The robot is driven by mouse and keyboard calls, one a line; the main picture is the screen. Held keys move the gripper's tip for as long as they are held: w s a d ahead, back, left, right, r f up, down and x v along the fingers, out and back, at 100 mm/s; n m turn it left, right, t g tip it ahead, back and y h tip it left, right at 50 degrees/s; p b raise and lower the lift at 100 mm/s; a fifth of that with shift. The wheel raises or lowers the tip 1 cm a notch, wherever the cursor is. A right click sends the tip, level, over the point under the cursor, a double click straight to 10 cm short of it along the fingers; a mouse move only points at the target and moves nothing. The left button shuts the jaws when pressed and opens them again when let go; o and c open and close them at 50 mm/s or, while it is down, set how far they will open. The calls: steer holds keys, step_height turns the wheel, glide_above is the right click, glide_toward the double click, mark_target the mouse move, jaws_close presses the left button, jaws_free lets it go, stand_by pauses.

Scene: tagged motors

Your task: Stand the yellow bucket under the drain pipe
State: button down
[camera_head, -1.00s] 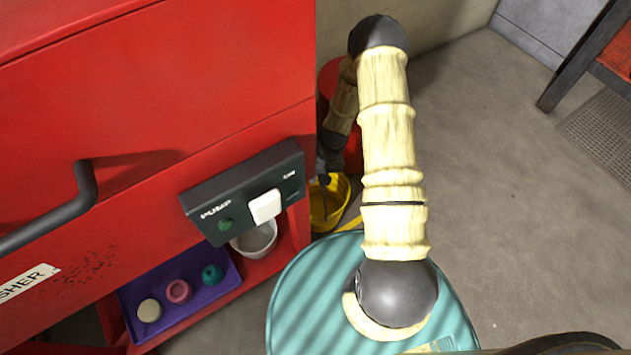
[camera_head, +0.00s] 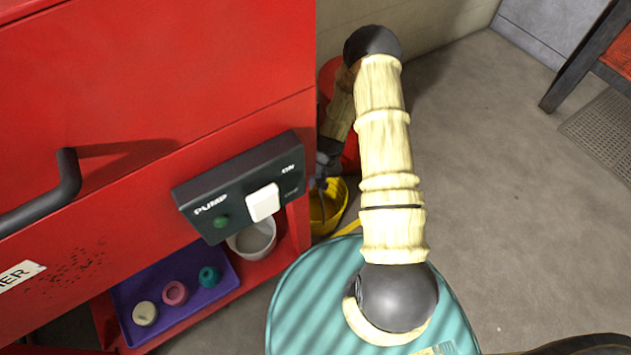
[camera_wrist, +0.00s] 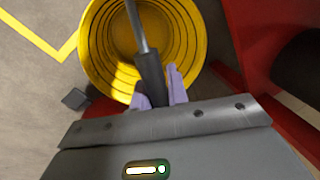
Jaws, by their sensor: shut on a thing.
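The yellow bucket (camera_head: 327,207) is at the right end of the red machine, partly hidden by my arm and the machine. In the wrist view the bucket (camera_wrist: 108,45) is seen from above, its ribbed inside open to me. My gripper (camera_wrist: 158,90) has pale purple fingertips shut around the dark grip of the bucket's metal handle (camera_wrist: 135,25). In the head view my gripper (camera_head: 326,178) is small and partly hidden above the bucket. I cannot make out the drain pipe for sure in either view. Whether the bucket touches the floor is unclear.
The red machine (camera_head: 150,80) fills the left, with a pump switch panel (camera_head: 240,190). Below are a white bowl (camera_head: 252,238) and a purple tray (camera_head: 205,295). A red drum-like thing (camera_head: 330,80) stands behind my arm. The floor (camera_head: 480,180) on the right is clear.

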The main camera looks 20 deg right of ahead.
steer(key=c, duration=1.4)
jaws_free()
steer(key=shift+o, duration=0.2)
step_height(320, 180, up, 8)
steer(key=d+p, duration=0.1)
steer(key=p, duration=0.2)
steer(key=shift+d+f+p, duration=0.2)
steer(key=shift+p, duration=0.1)
